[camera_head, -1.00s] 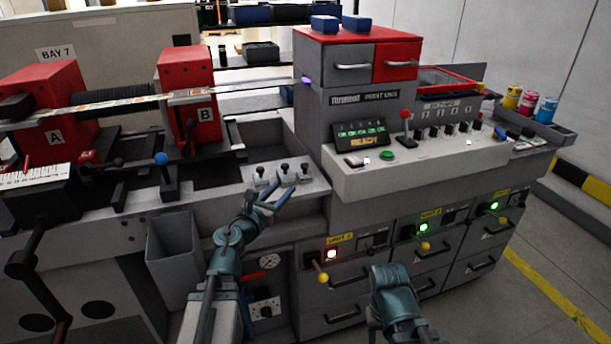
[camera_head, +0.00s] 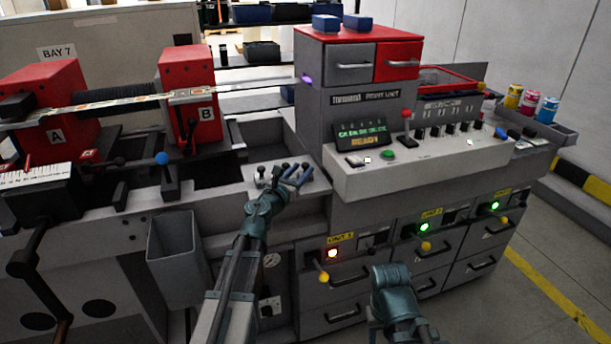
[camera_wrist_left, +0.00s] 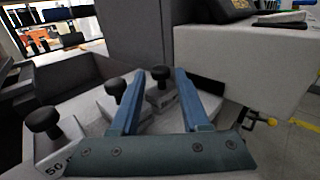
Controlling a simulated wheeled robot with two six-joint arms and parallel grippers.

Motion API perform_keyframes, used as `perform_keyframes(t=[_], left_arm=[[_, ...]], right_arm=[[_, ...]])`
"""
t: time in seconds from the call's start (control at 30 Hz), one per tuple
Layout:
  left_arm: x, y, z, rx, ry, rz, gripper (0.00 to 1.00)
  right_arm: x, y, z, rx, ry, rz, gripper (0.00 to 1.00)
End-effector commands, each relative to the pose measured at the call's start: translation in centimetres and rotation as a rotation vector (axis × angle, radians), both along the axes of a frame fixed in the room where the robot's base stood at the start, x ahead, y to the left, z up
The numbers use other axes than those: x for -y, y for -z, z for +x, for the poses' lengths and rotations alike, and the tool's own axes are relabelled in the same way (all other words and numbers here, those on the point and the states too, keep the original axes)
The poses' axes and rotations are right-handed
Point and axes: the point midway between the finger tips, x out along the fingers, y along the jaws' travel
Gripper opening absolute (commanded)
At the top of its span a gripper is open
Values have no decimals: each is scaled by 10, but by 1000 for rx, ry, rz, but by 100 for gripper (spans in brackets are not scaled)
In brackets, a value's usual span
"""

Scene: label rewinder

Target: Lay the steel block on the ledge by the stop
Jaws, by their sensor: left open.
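Several light grey metal blocks with black knobs stand together on the machine's front deck; I cannot tell which is the steel block meant. In the left wrist view, one block (camera_wrist_left: 66,145) is marked "50". Another block's knob (camera_wrist_left: 161,73) shows between the blue fingers of my left gripper (camera_wrist_left: 158,78), with no visible grip on it. In the head view my left gripper (camera_head: 297,176) is open over the blocks and partly hides them. My right gripper (camera_head: 390,277) is low before the drawers; its fingers cannot be made out. I cannot identify the ledge or stop.
The grey print unit cabinet (camera_head: 312,110) rises just behind and right of the blocks, with a sloping control panel (camera_head: 430,160) beside it. An open grey bin (camera_head: 174,240) hangs on the front at left. Red housings (camera_head: 188,88) stand further left.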

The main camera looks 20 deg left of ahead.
Motion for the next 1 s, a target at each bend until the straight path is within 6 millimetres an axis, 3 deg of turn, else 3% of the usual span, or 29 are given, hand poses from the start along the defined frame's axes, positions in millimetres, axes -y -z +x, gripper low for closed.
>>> perform_keyframes(t=[0.17, 0.4, 0.43, 0.6, 0.7, 1.0], left_arm=[[5, 0, 29, 0, 1, 0, 46], [7, 0, 30, 0, 0, 0, 46], [7, 0, 30, 0, 0, 0, 44], [7, 0, 30, 0, 0, 0, 14], [7, 0, 30, 0, 0, 0, 0], [7, 0, 30, 0, 0, 0, 0]], right_arm=[[0, 0, 0, 0, 0, 0, 50], [0, 0, 0, 0, 0, 0, 50], [0, 0, 0, 0, 0, 0, 50], [0, 0, 0, 0, 0, 0, 50], [0, 0, 0, 0, 0, 0, 50], [0, 0, 0, 0, 0, 0, 50]])
